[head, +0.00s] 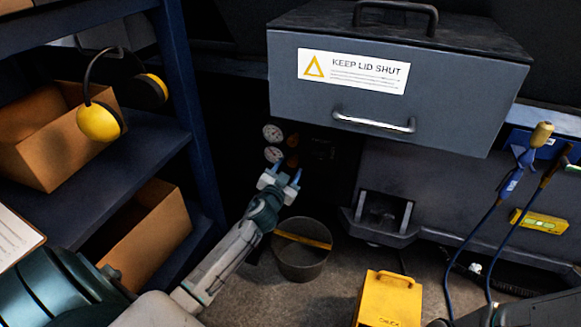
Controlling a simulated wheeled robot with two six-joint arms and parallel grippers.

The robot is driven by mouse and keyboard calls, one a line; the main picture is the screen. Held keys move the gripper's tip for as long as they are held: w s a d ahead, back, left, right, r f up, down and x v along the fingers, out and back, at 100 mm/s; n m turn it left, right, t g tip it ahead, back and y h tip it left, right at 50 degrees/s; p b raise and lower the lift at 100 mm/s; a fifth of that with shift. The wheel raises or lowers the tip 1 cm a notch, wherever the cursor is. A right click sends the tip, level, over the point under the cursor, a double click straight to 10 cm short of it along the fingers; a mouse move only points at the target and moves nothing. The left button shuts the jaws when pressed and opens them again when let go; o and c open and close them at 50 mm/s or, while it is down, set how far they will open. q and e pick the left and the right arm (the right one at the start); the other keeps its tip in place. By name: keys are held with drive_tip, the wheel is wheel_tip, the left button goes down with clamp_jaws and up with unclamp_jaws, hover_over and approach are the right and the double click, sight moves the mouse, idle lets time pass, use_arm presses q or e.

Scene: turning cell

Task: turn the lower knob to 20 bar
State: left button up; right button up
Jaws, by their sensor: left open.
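The gauge needles are too small to read. My right gripper is not in view.
A grey box (440,120) with a "keep lid shut" label overhangs the panel. A bucket (300,262) stands on the floor beside my left arm. A yellow case (388,300) is at the bottom. Shelves with open boxes (150,235) and yellow earmuffs (99,121) are left.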

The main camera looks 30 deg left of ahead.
use_arm(q)
drive_tip(key=shift+x, duration=1.15)
drive_tip(key=shift+d, duration=0.1)
drive_tip(key=c, duration=1)
